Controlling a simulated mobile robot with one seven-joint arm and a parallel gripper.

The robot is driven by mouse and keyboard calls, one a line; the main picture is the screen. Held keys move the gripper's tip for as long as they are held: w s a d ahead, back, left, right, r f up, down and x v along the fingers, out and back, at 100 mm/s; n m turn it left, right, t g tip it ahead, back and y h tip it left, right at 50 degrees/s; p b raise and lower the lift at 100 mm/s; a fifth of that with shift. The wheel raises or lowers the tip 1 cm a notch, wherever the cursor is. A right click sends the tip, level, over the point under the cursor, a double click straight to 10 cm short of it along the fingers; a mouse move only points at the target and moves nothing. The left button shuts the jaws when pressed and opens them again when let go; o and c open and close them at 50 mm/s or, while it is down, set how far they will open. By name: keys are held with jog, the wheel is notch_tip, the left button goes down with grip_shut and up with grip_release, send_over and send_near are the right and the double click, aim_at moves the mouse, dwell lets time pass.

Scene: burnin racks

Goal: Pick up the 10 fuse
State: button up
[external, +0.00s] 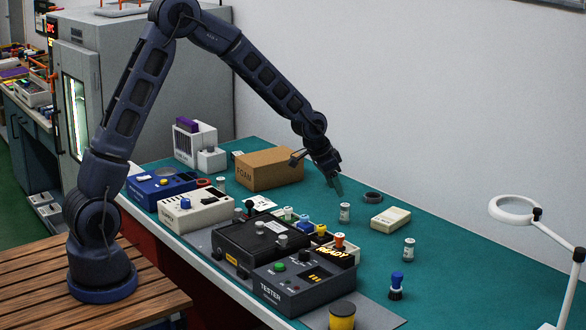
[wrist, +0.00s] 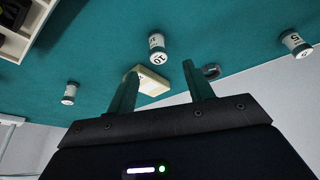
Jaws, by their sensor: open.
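The 10 fuse (wrist: 157,48) is a small pale cylinder with dark ends, its 10 label showing upside down in the wrist view. It appears to be the upright fuse (external: 345,212) just below and right of my gripper (external: 338,188) in the external view. In the wrist view my gripper (wrist: 161,71) is open and empty, its two green fingers apart. The fuse appears beyond the fingertips, roughly between them and apart from both.
Near the fuse are a cream box (external: 391,219) and a dark ring (external: 373,197). Another fuse (external: 409,249) stands to the right. A foam carton (external: 269,169) is left of my gripper. A tester (external: 303,278) and other devices line the front edge. A lamp (external: 513,210) stands right.

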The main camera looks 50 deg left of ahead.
aim_at(342, 205)
jog(key=x, duration=1)
jog(key=shift+s, duration=0.2)
jog(key=c, duration=1.1)
